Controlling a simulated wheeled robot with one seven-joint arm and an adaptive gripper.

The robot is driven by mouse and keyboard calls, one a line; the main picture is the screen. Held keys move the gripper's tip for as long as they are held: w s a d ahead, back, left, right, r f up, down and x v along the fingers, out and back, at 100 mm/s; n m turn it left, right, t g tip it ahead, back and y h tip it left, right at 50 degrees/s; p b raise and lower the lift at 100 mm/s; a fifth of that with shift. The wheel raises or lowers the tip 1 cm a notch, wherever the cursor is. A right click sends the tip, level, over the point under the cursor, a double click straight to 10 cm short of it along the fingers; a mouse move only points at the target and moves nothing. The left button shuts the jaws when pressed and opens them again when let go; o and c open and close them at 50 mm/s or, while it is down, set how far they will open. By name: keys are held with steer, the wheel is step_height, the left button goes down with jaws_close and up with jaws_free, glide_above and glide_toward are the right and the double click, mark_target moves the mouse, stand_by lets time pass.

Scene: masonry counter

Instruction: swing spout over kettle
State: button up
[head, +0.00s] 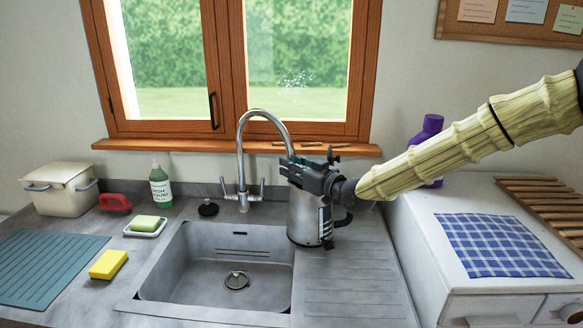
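The chrome tap stands behind the sink, and its curved spout (265,114) arcs to the right. The spout's outlet end is hidden behind my gripper. A brushed-metal kettle (300,219) stands upright on the counter at the sink's right edge, below the spout's end. Its dark handle is at its right side. My gripper (286,170) reaches in from the right, in front of the kettle's top, with its fingers at the spout's lower end. I cannot tell whether the fingers touch the spout or are closed on it. The kettle's opening is hidden by my gripper.
The sink basin (190,267) is empty. A black plug (208,208), soap bottle (160,186), green sponge (147,222) and yellow sponge (108,264) lie left. A purple bottle (431,127) and white cabinet (420,223) stand right. The ribbed drainer (350,280) is clear in front.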

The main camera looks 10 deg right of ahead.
steer(key=shift+o, duration=1.1)
steer(key=v, duration=1.2)
steer(key=shift+c, duration=0.4)
